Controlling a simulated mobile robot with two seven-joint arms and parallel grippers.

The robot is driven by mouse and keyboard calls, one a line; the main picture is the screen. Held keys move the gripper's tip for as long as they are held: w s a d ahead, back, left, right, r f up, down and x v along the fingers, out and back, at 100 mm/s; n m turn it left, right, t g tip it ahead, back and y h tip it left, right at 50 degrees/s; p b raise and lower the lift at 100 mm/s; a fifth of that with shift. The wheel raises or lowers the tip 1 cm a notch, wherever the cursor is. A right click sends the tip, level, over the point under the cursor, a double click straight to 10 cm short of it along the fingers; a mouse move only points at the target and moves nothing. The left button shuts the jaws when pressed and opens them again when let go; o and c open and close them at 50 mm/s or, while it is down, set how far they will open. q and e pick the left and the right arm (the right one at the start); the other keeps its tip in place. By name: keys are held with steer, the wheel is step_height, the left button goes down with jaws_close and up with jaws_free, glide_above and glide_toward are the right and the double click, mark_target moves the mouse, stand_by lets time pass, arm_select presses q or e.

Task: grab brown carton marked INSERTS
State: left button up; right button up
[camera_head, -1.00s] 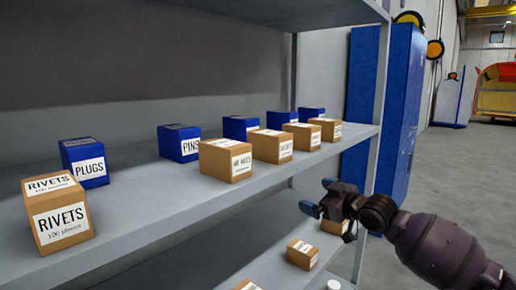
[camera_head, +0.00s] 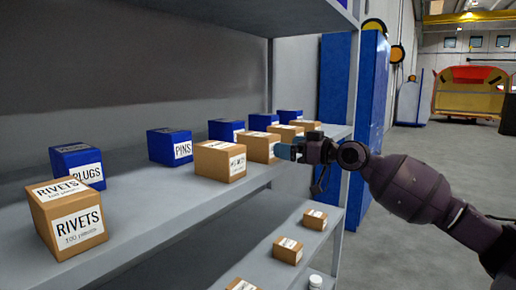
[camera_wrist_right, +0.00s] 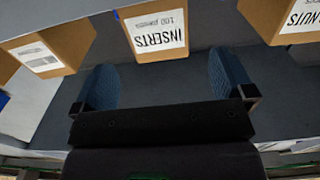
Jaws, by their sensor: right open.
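The brown INSERTS carton (camera_wrist_right: 142,22) is at the top middle of the right wrist view, its white label upside down. In the head view it appears to be the brown carton (camera_head: 260,148) on the middle shelf, partly covered by my gripper and its label not readable there. My right gripper (camera_head: 287,151) is at the shelf's front edge, close to this carton. In the right wrist view my right gripper (camera_wrist_right: 162,68) is open and empty, with its blue fingers apart. The carton lies ahead, between the lines of the fingers. My left gripper is not in view.
A brown NUTS carton (camera_wrist_right: 290,20) and another brown carton (camera_wrist_right: 45,52) flank it with gaps. Blue cartons, such as PINS (camera_head: 170,146), stand behind. The middle shelf (camera_head: 150,205) has an upper shelf above and a lower one with small cartons (camera_head: 288,250).

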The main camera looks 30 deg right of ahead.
mark_target(263, 141)
steer(key=shift+x, duration=1.85)
steer(key=shift+r+x, duration=0.15)
steer(key=shift+x, duration=0.8)
steer(key=shift+r+x, duration=0.1)
steer(key=shift+x, duration=0.9)
steer(key=shift+w+a+f, duration=0.1)
steer(key=shift+w+a, duration=0.15)
steer(key=shift+w, duration=0.45)
steer(key=shift+c, duration=0.3)
